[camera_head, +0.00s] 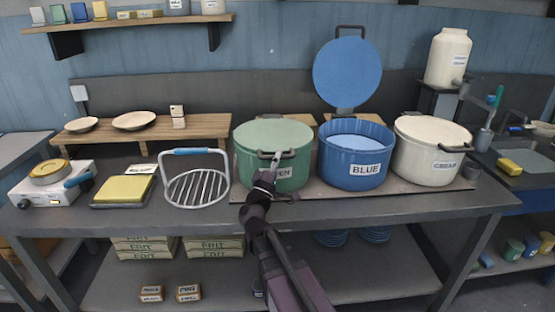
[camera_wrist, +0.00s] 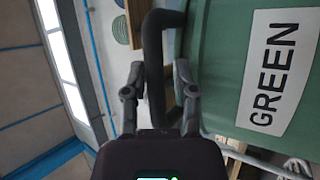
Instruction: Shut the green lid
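The green pot (camera_head: 271,172) stands on the bench, left of the blue pot. Its green lid (camera_head: 272,134) lies flat across the top, looking down; I cannot tell whether a slim gap is left at the rim. A dark handle (camera_head: 288,154) juts from the lid's front edge. My gripper (camera_head: 275,163) is at the pot's front, at this handle. In the wrist view, the handle bar (camera_wrist: 153,65) runs between the two fingers of my gripper (camera_wrist: 158,75). The fingers are apart, with a small gap on the right of the bar. The pot's GREEN label (camera_wrist: 274,72) shows beside them.
The blue pot (camera_head: 354,160) stands close right, its blue lid (camera_head: 347,72) raised upright. A cream pot (camera_head: 430,155) with its lid down is farther right. A wire rack (camera_head: 197,187) stands close left, beside a yellow-topped scale (camera_head: 124,188). The bench's front edge is mostly clear.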

